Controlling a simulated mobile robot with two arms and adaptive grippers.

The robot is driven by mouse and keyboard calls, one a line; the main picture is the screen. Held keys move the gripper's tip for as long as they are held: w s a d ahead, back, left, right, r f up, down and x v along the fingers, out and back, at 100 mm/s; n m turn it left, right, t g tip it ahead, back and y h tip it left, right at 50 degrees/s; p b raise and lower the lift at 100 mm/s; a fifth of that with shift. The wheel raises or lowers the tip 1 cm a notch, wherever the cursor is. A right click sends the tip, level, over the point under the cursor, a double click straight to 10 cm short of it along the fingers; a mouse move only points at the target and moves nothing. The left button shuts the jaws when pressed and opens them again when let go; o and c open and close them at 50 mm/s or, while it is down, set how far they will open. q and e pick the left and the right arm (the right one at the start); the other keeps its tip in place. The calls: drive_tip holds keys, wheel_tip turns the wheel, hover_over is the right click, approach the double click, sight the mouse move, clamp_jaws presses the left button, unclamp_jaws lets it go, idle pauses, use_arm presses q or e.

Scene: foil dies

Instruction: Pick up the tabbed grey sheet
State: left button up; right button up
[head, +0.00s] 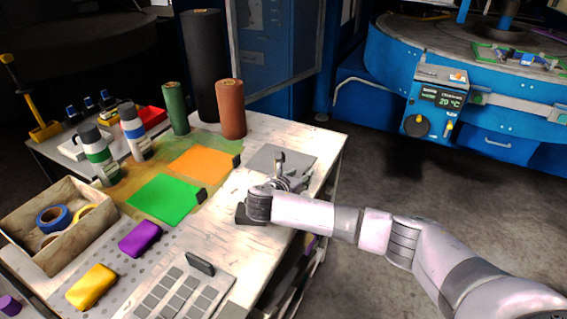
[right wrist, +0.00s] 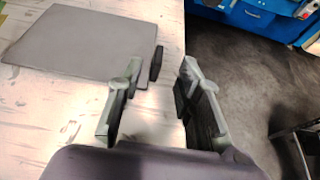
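The plain grey sheet (head: 268,157) lies flat near the table's right edge in the head view. It fills the upper left of the right wrist view (right wrist: 85,38), with a small dark upright tab (right wrist: 156,63) at its right edge. My right gripper (head: 288,168) is over the near right side of the sheet and hides the tab in the head view. In the right wrist view my right gripper (right wrist: 161,72) is open, its fingers apart, with the tab slightly ahead of the gap between them. Nothing is held. My left gripper is not in view.
Tabbed orange (head: 203,163) and green (head: 165,198) sheets lie left of the grey one. A grey grid sheet (head: 222,278) with a dark tab is nearer. A brown roll (head: 230,108) stands behind. The table edge drops off on the right.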

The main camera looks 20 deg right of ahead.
sight(305, 171)
drive_tip(key=shift+x, duration=3)
drive_tip(key=shift+c, duration=0.4)
clamp_jaws()
